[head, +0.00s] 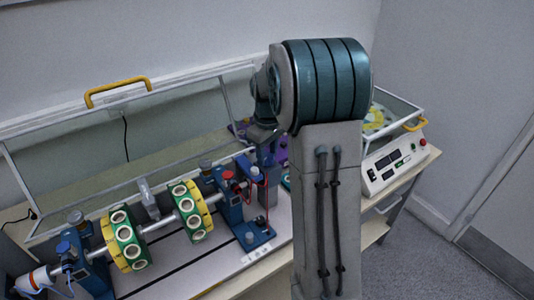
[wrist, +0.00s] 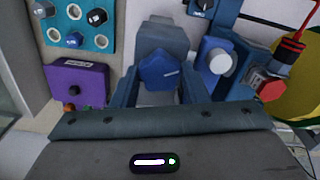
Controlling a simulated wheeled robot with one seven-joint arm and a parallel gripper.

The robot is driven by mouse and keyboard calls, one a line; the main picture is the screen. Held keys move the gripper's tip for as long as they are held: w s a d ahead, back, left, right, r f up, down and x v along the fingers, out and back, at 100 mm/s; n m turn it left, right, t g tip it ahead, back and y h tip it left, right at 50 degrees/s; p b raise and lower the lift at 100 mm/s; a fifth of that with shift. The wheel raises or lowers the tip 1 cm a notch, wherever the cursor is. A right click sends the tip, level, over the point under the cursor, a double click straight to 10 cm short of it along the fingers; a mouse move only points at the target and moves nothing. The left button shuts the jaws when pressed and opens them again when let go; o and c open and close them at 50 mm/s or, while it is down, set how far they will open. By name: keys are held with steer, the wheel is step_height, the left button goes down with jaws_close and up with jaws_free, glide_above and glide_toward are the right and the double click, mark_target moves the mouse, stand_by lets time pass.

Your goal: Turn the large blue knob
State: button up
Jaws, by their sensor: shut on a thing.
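The large blue knob (wrist: 160,72) has several flat sides and sits in the middle of the wrist view. My gripper (wrist: 158,80) is shut on it, with one blue finger on its left side and one on its right. The knob's far side and base are partly hidden. In the head view, my arm hides the knob and my fingertips.
A purple box (wrist: 78,85) and a teal plate (wrist: 75,25) with bolts are left. The rotor rig has green-and-yellow discs (head: 125,240). A control box (head: 392,165) stands right.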

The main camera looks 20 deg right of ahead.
mark_target(267, 156)
steer(key=o, duration=1)
steer(key=shift+c, duration=0.2)
step_height(267, 156, up, 14)
steer(key=b, duration=0.1)
stand_by(0.7)
steer(key=s+a+f+m+t, duration=0.1)
steer(key=s+a+f, duration=0.1)
steer(key=s, duration=0.6)
steer(key=s+a+f+m+t, duration=0.1)
steer(key=s+a+f+m, duration=0.1)
steer(key=s+a, duration=0.3)
steer(key=s+a+f+m+t, duration=0.1)
steer(key=s+a+f+m, duration=0.1)
steer(key=s, duration=0.9)
step_height(267, 156, down, 2)
steer(key=shift+a+f, duration=0.2)
steer(key=shift+a, duration=0.65)
